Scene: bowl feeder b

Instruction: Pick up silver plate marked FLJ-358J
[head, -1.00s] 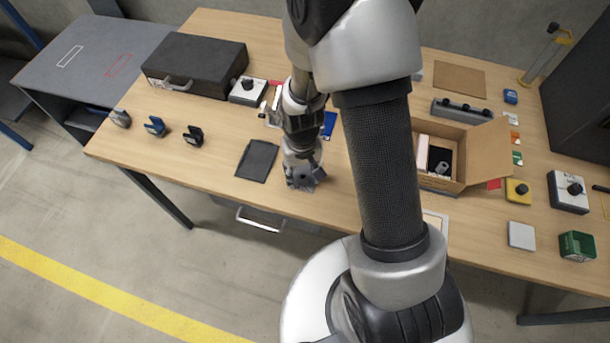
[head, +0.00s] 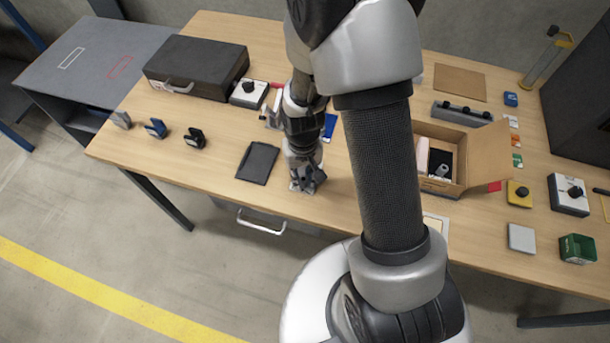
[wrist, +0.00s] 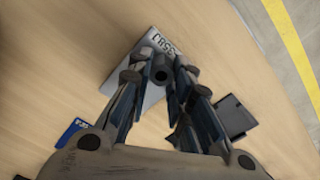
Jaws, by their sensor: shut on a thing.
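The silver plate (wrist: 160,42) lies under my gripper in the wrist view. Dark lettering on it reads upside down and partly hidden; I make out something like 358J. A dark round knob (wrist: 160,73) stands up from the plate between my fingertips. My gripper (wrist: 160,76) is shut on this knob. In the head view my gripper (head: 307,187) is low at the front of the wooden table, right of a black tray, and it hides most of the plate. I cannot tell whether the plate touches the table.
The black tray (head: 257,162) lies close on the left. A blue card (head: 329,127) lies behind my gripper. Several clamps stand at the left, with a black case (head: 195,66) behind. An open cardboard box (head: 440,186) is to the right. The table's front edge is near.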

